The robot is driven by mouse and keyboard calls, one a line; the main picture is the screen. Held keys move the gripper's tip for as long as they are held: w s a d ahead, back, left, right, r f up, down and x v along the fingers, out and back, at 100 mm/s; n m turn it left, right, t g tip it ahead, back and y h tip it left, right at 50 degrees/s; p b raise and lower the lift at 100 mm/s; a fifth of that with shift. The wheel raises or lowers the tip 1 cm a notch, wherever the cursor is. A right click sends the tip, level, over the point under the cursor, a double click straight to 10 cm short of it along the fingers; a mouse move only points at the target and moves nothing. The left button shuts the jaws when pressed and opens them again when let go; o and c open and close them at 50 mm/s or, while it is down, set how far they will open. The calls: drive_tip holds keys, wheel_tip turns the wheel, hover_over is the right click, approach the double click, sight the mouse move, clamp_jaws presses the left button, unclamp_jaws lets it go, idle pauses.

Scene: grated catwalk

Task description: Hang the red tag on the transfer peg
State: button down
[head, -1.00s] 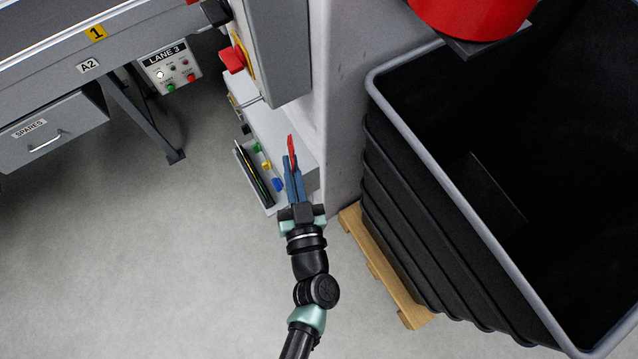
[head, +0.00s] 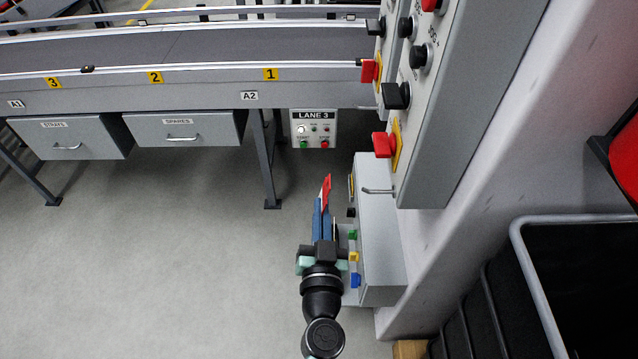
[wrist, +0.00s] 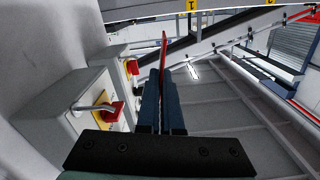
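My gripper (head: 322,207) has its blue fingers closed together on the red tag (head: 327,187), which stands up past the fingertips. In the wrist view the red tag (wrist: 163,52) shows as a thin edge between the fingers. A similar peg (wrist: 92,108) shows on the nearer grey box in the wrist view, beside a red switch. I cannot read a label naming either as the transfer peg. The tag is left of the peg in the head view, apart from it.
Red rotary switches (head: 383,145) jut from the panel above the peg. A grey cabinet (head: 382,240) with coloured buttons stands right of my gripper. A conveyor (head: 200,90) with drawers runs behind. A black bin (head: 590,290) is at right. The floor at left is clear.

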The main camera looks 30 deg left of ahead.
drive_tip(key=w+d+f, duration=0.1)
drive_tip(key=w+d, duration=0.4)
drive_tip(key=d, duration=0.2)
drive_tip(key=shift+d+f, duration=0.25)
idle(0.7)
drive_tip(key=shift+d, duration=0.1)
idle(0.8)
drive_tip(key=c, duration=1)
unclamp_jaws()
